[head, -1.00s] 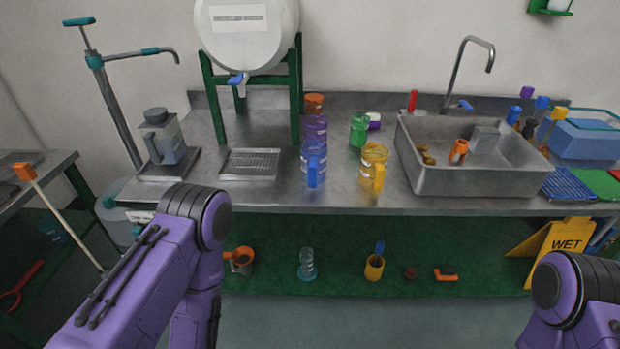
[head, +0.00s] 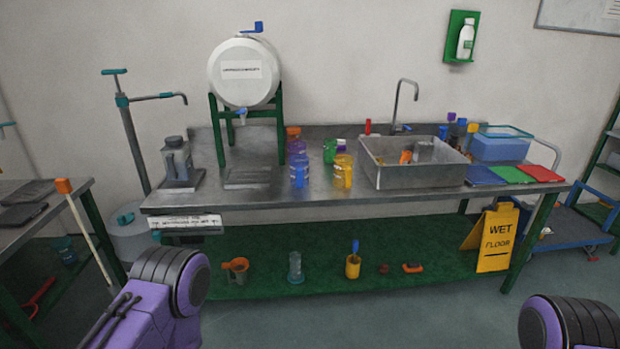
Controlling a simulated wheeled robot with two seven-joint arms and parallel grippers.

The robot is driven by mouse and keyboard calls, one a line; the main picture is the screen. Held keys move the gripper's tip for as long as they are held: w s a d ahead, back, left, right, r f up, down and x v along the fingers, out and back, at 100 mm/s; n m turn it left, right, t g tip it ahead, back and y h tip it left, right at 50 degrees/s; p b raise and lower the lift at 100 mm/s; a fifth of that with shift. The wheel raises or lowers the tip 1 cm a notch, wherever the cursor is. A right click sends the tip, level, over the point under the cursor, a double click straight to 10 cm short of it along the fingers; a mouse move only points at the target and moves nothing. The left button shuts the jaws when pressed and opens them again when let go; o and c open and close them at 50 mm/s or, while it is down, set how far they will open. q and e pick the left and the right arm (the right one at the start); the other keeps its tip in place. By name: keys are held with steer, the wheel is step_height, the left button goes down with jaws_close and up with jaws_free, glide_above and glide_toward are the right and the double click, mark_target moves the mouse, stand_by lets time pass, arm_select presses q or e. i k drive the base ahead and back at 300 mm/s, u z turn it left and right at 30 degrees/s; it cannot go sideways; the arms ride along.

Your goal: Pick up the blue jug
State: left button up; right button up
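The blue jug (head: 299,172) stands upright on the metal bench top, near its front edge and left of the middle. It is a clear blue jug with a solid blue handle facing me. A yellow jug (head: 342,172) stands to its right, and a purple jug (head: 297,148) stands just behind it. Both my arms show only as purple links with dark joints at the bottom left and bottom right. Both grippers are out of view, and nothing touches the blue jug.
A green jug (head: 329,151) stands behind the yellow one. A sink (head: 415,175) is to the right; a white barrel (head: 245,72) on a green stand is to the left. The green lower shelf (head: 330,263) holds small items. A yellow wet-floor sign (head: 497,240) stands at right.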

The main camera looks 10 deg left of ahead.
mark_target(300, 164)
steer(key=z, duration=0.75)
steer(key=i, duration=1.2)
steer(key=u, duration=0.25)
